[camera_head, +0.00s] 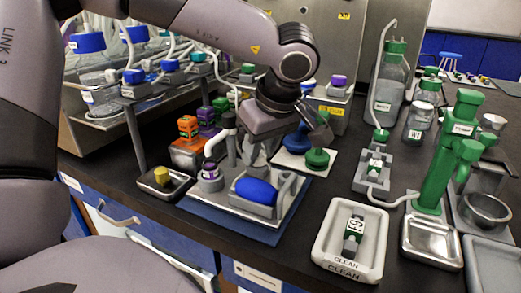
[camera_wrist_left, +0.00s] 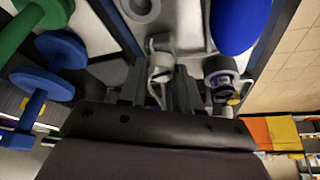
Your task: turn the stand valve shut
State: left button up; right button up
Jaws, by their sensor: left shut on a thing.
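A grey stand (camera_head: 262,213) with a blue oval body (camera_head: 256,190) sits on a blue mat (camera_head: 240,226) at the middle of the bench; the blue body also shows in the left wrist view (camera_wrist_left: 238,22). My left gripper (camera_head: 245,152) reaches down over the stand's back part. In the wrist view its fingers (camera_wrist_left: 160,92) are shut on a pale grey piece (camera_wrist_left: 160,62), which looks like the stand valve's handle. The fingers hide much of it, so I cannot tell its angle. A purple-banded fitting (camera_head: 210,172) stands beside the fingers. My right gripper is not in view.
A small tray with a yellow piece (camera_head: 162,176) and an orange block (camera_head: 188,127) lie left of the stand. A white tray marked CLEAN (camera_head: 345,262) and a green pump (camera_head: 450,150) are to the right.

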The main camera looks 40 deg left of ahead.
pick_arm(q)
jog(key=shift+s+m+t+h, duration=0.1)
jog(key=shift+m+t+h, duration=0.35)
jog(key=shift+m, duration=1.15)
jog(key=shift+t, duration=0.25)
jog(key=o, duration=1.1)
jog(key=shift+c, duration=0.2)
jog(key=shift+r, duration=0.1)
jog(key=p+v, duration=0.1)
jog(key=v, duration=0.6)
jog(key=shift+d, duration=0.1)
